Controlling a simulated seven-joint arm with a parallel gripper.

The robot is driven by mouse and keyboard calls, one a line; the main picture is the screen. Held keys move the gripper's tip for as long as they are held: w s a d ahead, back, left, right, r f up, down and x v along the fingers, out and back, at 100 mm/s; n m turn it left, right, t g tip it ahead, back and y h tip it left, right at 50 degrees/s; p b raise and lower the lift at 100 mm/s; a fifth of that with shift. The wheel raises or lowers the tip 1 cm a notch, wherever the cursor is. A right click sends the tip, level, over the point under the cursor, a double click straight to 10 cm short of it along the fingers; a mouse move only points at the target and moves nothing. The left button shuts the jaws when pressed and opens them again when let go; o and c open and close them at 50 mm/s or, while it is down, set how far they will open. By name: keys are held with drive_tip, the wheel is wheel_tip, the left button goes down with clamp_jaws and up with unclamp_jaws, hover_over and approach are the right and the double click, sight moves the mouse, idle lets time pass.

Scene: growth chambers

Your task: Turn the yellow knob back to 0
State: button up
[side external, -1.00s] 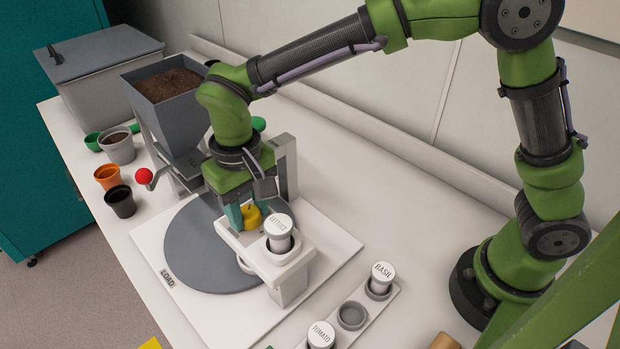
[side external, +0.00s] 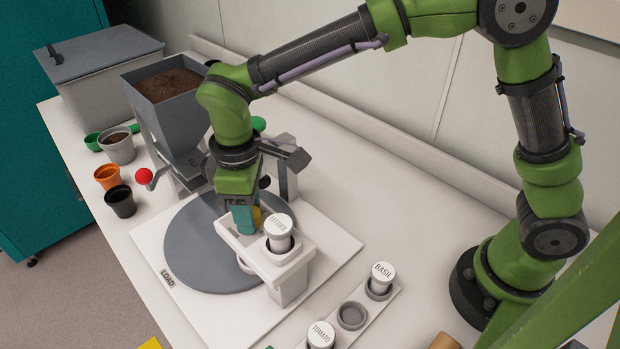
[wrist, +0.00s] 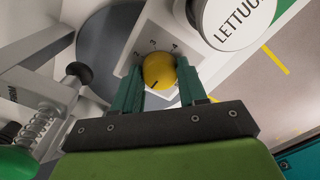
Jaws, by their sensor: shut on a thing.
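The yellow knob (wrist: 159,72) sits on a white housing (wrist: 150,36) with small dark marks around it in the wrist view. A dark pointer line shows on its face, toward the lower part. My gripper (wrist: 160,88) has its teal fingers on either side of the knob and is shut on it. In the side external view my gripper (side external: 245,218) is over the housing, and only a sliver of the yellow knob (side external: 257,215) shows behind the fingers.
A white-lidded LETTUCE container (side external: 279,226) stands in the housing right beside my gripper. A grey turntable (side external: 205,262) lies below. BASIL (side external: 382,274) and TOMATO (side external: 320,335) containers stand in a rack at front right.

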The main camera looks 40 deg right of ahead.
drive_tip(key=shift+r+n, duration=0.1)
drive_tip(key=shift+n, duration=0.2)
drive_tip(key=o, duration=1.1)
wheel_tip(320, 180, up, 17)
drive_tip(key=shift+f, duration=0.1)
